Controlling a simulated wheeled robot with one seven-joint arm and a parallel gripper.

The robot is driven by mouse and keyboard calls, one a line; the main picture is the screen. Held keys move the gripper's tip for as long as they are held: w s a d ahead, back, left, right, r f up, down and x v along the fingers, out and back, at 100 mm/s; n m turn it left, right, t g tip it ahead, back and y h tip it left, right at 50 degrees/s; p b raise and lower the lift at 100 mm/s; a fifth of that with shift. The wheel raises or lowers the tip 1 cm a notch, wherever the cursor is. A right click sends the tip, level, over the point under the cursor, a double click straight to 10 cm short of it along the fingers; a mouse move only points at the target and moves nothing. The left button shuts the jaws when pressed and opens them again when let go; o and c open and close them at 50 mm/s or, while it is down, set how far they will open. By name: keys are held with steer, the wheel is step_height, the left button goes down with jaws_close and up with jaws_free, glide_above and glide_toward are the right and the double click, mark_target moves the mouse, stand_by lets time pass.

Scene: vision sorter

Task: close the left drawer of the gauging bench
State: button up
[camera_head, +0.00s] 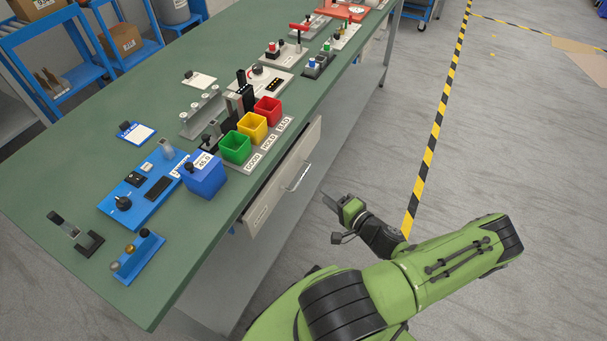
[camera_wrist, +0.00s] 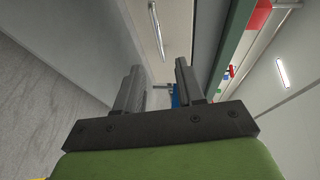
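The gauging bench (camera_head: 90,190) has a green top. Under its right-hand edge a pale drawer front (camera_head: 272,196) stands out from the bench, with a dark gap behind its top edge, so the drawer looks partly open. It has a metal bar handle (camera_head: 298,177). My gripper (camera_head: 328,201) is to the right of the drawer front, apart from it, over the floor side. In the wrist view my gripper (camera_wrist: 160,82) has its two fingers apart with nothing held. The drawer front (camera_wrist: 172,15) and its handle (camera_wrist: 155,30) show beyond the fingers.
Green (camera_head: 235,147), yellow (camera_head: 252,127) and red (camera_head: 267,111) bins stand on the bench near the drawer, beside a blue box (camera_head: 204,177). Further instruments cover the top. The floor to the right is clear, with a black-and-yellow tape line (camera_head: 436,130).

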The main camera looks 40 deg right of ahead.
mark_target(302, 176)
steer(key=w+b, duration=0.1)
steer(key=w, duration=0.3)
steer(key=w+f+b, duration=0.1)
steer(key=w, duration=0.3)
steer(key=w+f, duration=0.1)
steer(key=w, duration=0.3)
steer(key=shift+w+d+f+b, duration=0.15)
steer(key=shift+d+f+b, duration=0.05)
steer(key=shift+d+b, duration=0.2)
jaws_close()
